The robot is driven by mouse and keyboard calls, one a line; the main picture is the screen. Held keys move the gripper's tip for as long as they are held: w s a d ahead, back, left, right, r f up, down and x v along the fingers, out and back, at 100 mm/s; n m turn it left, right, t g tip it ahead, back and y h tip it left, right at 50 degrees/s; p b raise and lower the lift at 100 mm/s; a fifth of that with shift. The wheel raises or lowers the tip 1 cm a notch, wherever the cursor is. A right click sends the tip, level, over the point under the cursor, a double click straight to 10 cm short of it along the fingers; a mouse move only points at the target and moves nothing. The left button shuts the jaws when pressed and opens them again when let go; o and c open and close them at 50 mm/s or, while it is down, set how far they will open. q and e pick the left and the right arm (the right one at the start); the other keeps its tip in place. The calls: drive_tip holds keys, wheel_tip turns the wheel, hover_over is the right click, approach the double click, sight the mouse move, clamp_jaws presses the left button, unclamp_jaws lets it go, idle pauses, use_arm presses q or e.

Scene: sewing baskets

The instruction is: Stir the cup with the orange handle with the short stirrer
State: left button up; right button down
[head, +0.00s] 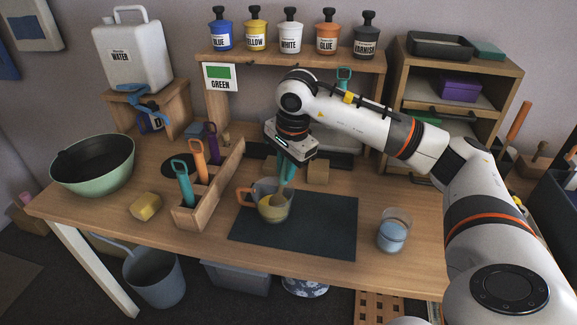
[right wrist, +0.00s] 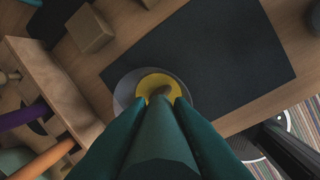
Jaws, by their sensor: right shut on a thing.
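The cup with the orange handle (head: 262,189) stands on the dark mat, its handle pointing left, with yellow stuff inside. My right gripper (head: 287,178) is above the cup with its teal fingers pointing down. It is shut on a grey-green stirrer (right wrist: 160,135). The stirrer runs down into the cup, and its lower end meets the yellow contents in the right wrist view. The cup's pale rim (right wrist: 122,92) shows around the yellow there. How deep the stirrer reaches is hidden. My left gripper is not in view.
A wooden caddy (head: 205,202) with teal, orange and purple handled tools stands left of the cup. A glass with blue liquid (head: 392,236) stands right of the dark mat (head: 325,228). The mat's right part is clear.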

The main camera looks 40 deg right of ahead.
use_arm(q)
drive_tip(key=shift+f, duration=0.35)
use_arm(e)
drive_tip(key=shift+f, duration=0.3)
drive_tip(key=shift+a+r+p, duration=0.15)
drive_tip(key=shift+r+p, duration=0.7)
drive_tip(key=shift+r, duration=0.4)
drive_tip(key=shift+s+r+p, duration=0.1)
drive_tip(key=shift+r+p, duration=0.5)
drive_tip(key=shift+r, duration=0.15)
drive_tip(key=shift+s+d+r+p, duration=0.15)
drive_tip(key=shift+r+p, duration=0.35)
drive_tip(key=shift+r, duration=0.2)
drive_tip(key=shift+s+d+r+p, duration=0.1)
drive_tip(key=shift+r+p, duration=0.35)
drive_tip(key=shift+r, duration=0.25)
drive_tip(key=shift+s+d+r+p, duration=0.1)
drive_tip(key=shift+r+p, duration=0.2)
drive_tip(key=shift+r, duration=0.2)
drive_tip(key=shift+s+d+r+p, duration=0.1)
drive_tip(key=shift+r+p, duration=0.2)
drive_tip(key=shift+r, duration=0.15)
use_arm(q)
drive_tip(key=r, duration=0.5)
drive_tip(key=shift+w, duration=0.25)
use_arm(e)
drive_tip(key=shift+a, duration=0.1)
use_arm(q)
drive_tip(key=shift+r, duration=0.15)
